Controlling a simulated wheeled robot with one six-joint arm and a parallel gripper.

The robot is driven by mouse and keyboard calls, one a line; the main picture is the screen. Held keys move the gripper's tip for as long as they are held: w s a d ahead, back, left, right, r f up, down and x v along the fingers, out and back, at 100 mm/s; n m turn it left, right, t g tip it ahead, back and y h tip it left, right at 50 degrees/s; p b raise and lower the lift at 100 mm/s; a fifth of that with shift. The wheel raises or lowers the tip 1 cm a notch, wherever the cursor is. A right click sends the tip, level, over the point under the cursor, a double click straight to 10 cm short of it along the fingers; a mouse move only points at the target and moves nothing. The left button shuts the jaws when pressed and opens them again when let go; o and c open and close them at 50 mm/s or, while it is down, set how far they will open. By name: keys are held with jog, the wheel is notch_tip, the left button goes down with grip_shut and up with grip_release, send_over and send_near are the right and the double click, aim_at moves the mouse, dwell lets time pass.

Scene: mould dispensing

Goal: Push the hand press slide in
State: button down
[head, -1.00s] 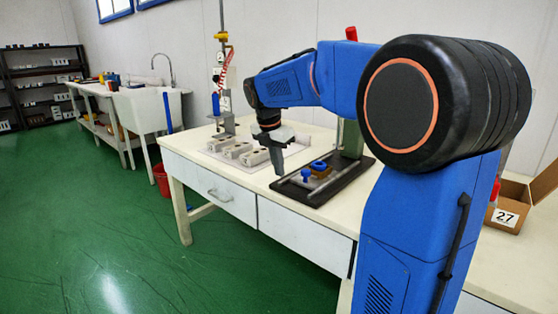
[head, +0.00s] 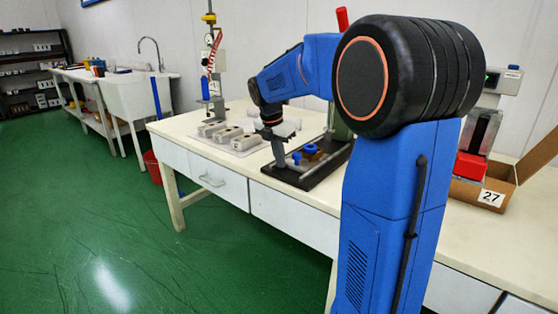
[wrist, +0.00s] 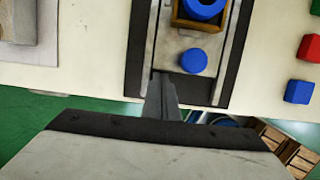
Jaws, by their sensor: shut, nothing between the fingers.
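The hand press has a black base (head: 310,182) on the table, with two rails, a green column (head: 342,125) and a red handle (head: 342,18). Its slide carries a blue knob (head: 297,158) and a brown holder with a blue ring (head: 311,148). In the wrist view the slide plate (wrist: 175,52) lies between the rails, with the knob (wrist: 194,61) at the near end and the ring (wrist: 203,8) at the top edge. My gripper (head: 280,160) is shut and empty, pointing down by the base's near end. Its fingers (wrist: 163,103) appear just below the knob, slightly left; contact is unclear.
Grey mould blocks (head: 228,134) lie on a sheet left of the press. A cardboard box (head: 490,190) marked 27 stands to the right. Red (wrist: 310,46) and blue (wrist: 299,91) blocks sit on the right in the wrist view. Green floor is open at left.

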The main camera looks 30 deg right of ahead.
jog(key=w+d, duration=0.1)
jog(key=d, duration=0.2)
jog(key=w+d, duration=0.1)
jog(key=d, duration=0.2)
jog(key=w+d, duration=0.1)
jog(key=d, duration=0.1)
jog(key=shift+w+d, duration=0.1)
jog(key=shift+d, duration=0.3)
